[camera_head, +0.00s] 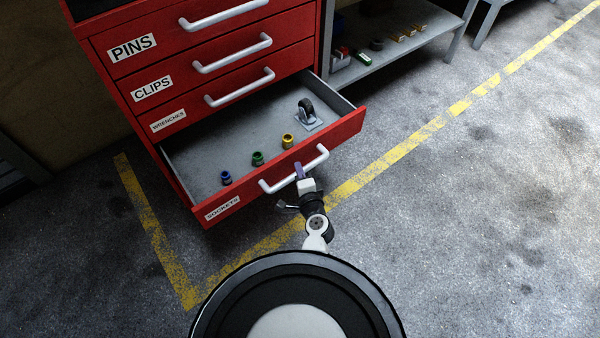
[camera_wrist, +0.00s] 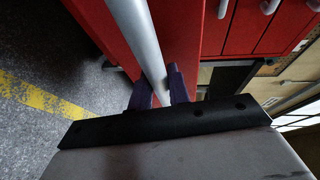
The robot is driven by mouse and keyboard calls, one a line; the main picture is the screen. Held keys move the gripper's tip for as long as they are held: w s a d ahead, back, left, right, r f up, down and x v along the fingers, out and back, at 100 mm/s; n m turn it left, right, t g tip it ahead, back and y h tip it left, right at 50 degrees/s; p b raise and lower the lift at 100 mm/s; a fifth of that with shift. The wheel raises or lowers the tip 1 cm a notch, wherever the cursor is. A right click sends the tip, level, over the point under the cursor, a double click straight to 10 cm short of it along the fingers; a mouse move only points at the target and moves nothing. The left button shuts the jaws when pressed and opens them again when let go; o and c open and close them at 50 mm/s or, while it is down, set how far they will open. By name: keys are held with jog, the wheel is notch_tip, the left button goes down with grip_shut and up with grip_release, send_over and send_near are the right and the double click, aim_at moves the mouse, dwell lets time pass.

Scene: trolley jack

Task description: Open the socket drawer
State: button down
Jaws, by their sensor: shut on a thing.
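The socket drawer (camera_head: 342,135) is the lowest drawer of the red cabinet, labelled SOCKETS, and it stands pulled well out. Inside it lie a blue socket (camera_head: 226,177), a green socket (camera_head: 258,158), a yellow socket (camera_head: 288,140) and a caster wheel (camera_head: 307,110). My gripper (camera_head: 299,172) is at the white bar handle (camera_head: 277,187) on the drawer's front. In the wrist view, the purple fingers (camera_wrist: 158,90) are on both sides of the handle bar (camera_wrist: 140,38), shut on it. The fingertips are partly hidden by the bar.
Above are shut drawers labelled WRENCHES, CLIPS (camera_head: 152,89) and PINS. A grey shelf (camera_head: 400,38) with small parts stands to the right of the cabinet. Yellow tape (camera_head: 395,153) marks the floor. The floor to the right is clear.

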jog(key=shift+d, duration=0.1)
jog(key=c, duration=1.3)
grip_release()
jog(key=shift+s, duration=0.1)
